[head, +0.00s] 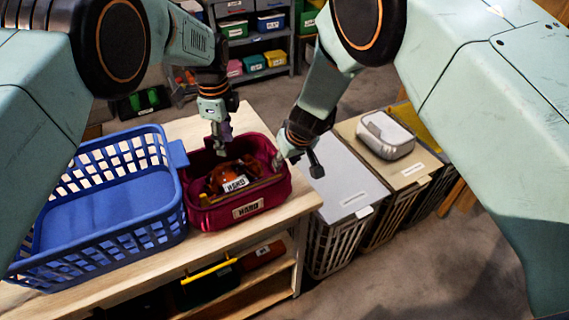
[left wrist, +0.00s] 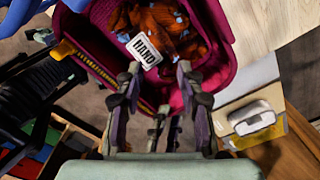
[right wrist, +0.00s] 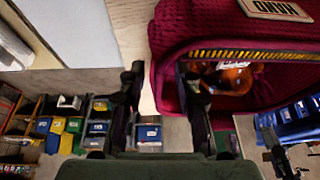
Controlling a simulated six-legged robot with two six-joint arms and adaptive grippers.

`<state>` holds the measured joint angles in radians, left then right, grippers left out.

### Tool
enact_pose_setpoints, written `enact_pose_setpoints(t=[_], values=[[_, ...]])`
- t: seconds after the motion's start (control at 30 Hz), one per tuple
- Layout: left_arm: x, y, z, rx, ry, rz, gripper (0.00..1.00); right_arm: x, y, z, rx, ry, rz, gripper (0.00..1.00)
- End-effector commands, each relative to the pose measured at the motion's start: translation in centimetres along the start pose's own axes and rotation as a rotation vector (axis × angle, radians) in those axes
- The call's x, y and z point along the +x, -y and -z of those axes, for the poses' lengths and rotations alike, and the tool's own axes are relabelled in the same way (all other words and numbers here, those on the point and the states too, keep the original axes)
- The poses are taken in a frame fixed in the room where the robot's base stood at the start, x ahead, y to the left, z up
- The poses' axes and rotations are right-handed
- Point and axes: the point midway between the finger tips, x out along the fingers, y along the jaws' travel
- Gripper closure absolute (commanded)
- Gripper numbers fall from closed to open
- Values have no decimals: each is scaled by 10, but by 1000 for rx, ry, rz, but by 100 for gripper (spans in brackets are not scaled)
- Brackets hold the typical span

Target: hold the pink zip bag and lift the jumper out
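The pink zip bag (head: 268,196) stands open on the wooden table, with a yellow zip along its rim. The rust-orange jumper (head: 221,176) lies inside it with a white HAND tag; the jumper also shows in the left wrist view (left wrist: 175,32). My left gripper (head: 221,147) is above the bag's back part, pointing down; in the left wrist view its fingers are apart and empty (left wrist: 158,75), short of the jumper. My right gripper (head: 297,163) is at the bag's right side. In the right wrist view its open fingers (right wrist: 160,80) straddle the bag's side wall.
A blue plastic basket (head: 152,222) stands close left of the bag. Lidded hampers (head: 345,185) stand right of the table, one carrying a grey case (head: 385,135). Shelves with coloured bins (head: 254,62) are at the back. A narrow strip of table is bare in front.

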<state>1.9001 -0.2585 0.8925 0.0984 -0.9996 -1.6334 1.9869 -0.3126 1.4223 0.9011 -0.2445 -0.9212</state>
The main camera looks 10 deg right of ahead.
Motion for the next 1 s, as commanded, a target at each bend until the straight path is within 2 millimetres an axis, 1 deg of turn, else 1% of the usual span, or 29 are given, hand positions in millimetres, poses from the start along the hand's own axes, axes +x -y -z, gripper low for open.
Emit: enact_pose_setpoints(t=[0.03,0.2,0.3,0.4,0.6,0.9,1.0], values=[[0,0,0,0,0,0,62,8,0,-1,2,1,1,67],[0,0,0,0,0,0,62,34,0,-1,2,0,1,67],[0,0,0,0,0,0,62,48,0,-1,3,0,0,67],[0,0,0,0,0,0,62,57,-1,-1,4,0,0,67],[0,0,0,0,0,0,62,67,-1,0,4,-2,-2,67],[0,0,0,0,0,0,62,68,-1,0,4,-1,-2,67],[0,0,0,0,0,0,62,68,-1,0,4,-1,-2,75]])
